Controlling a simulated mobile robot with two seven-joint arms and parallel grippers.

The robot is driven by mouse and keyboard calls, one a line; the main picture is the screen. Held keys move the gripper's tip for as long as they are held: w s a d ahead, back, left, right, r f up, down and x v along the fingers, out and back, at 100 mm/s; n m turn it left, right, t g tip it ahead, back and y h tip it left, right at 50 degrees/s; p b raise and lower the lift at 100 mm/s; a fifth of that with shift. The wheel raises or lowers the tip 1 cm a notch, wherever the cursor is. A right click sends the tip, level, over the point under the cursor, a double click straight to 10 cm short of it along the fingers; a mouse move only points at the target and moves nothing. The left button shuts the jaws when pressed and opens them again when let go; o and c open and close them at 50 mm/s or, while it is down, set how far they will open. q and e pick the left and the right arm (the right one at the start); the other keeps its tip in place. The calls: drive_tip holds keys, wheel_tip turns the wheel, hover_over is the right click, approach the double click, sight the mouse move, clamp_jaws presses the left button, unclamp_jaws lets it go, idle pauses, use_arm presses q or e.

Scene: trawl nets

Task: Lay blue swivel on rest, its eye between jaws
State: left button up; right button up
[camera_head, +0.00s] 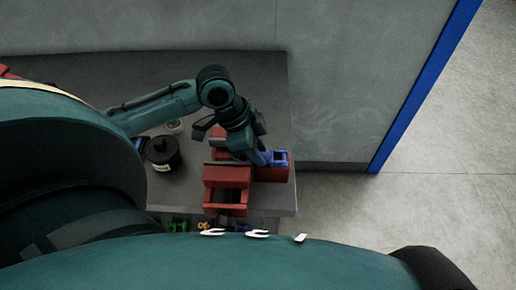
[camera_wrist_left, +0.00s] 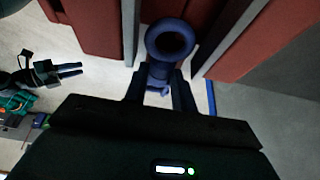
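My left gripper (camera_head: 262,157) is over the red vise (camera_head: 228,177) at the bench's right end. In the left wrist view its two fingers (camera_wrist_left: 161,92) are closed around the shank of the blue swivel (camera_wrist_left: 158,72). The swivel's round eye (camera_wrist_left: 170,40) points away from the gripper, with grey-faced red jaws (camera_wrist_left: 258,40) to either side of it. I cannot tell whether the eye touches them. A blue open-topped piece (camera_head: 280,157) sits by the red vise; I cannot tell if it is the rest. My right gripper (camera_wrist_left: 70,70) shows at the left of the wrist view, its fingers apart and empty.
Small green and yellow pieces (camera_head: 202,226) lie by the front edge. Floor is clear to the right.

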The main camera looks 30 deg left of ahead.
use_arm(q)
drive_tip(key=o, duration=0.4)
drive_tip(key=shift+o, duration=0.2)
drive_tip(key=v, duration=1.2)
drive_tip(key=shift+s+d, duration=0.1)
drive_tip(key=shift+d, duration=0.05)
